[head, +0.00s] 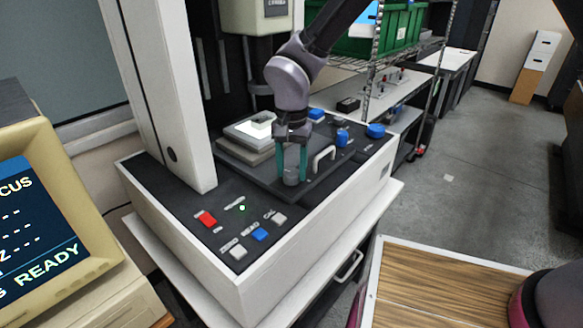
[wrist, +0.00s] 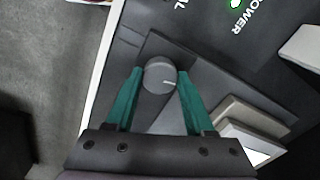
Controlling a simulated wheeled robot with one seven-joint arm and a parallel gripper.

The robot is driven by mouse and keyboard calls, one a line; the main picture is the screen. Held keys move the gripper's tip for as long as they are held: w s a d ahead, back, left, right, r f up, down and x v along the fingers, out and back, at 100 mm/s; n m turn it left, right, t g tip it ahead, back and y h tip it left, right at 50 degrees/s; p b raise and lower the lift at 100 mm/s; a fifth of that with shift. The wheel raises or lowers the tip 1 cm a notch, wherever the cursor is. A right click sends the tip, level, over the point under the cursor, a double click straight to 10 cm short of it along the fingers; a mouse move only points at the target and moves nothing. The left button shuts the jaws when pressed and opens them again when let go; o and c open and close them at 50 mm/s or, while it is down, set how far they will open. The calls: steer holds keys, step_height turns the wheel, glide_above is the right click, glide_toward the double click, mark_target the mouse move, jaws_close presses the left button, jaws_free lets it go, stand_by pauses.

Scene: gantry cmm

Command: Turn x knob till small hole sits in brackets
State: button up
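A round grey knob (wrist: 158,74) with a white index line stands on the dark panel in the wrist view, the line pointing right. The knob also shows in the head view (head: 291,180), low between my fingers. My gripper (head: 292,178) points down over it with its teal fingers apart, one on each side. In the wrist view my gripper (wrist: 160,74) straddles the knob, with what look like narrow gaps at the sides. The knob's label is not readable. The monitor (head: 35,225) shows dashes and READY; its rest is cut off, and I see no hole or brackets.
The machine's panel carries a red button (head: 207,218), a blue button (head: 260,234), pale buttons and several blue knobs (head: 376,131). A curved white handle (head: 323,160) stands close right of my fingers. A stepped block (head: 250,140) lies behind. A wooden-topped table (head: 440,290) is at front right.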

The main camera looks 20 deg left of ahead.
jaws_close()
steer(key=shift+n, duration=0.4)
steer(key=n, duration=0.4)
steer(key=shift+w+n, duration=0.1)
steer(key=shift+n, duration=2.7)
steer(key=o, duration=1.1)
jaws_free()
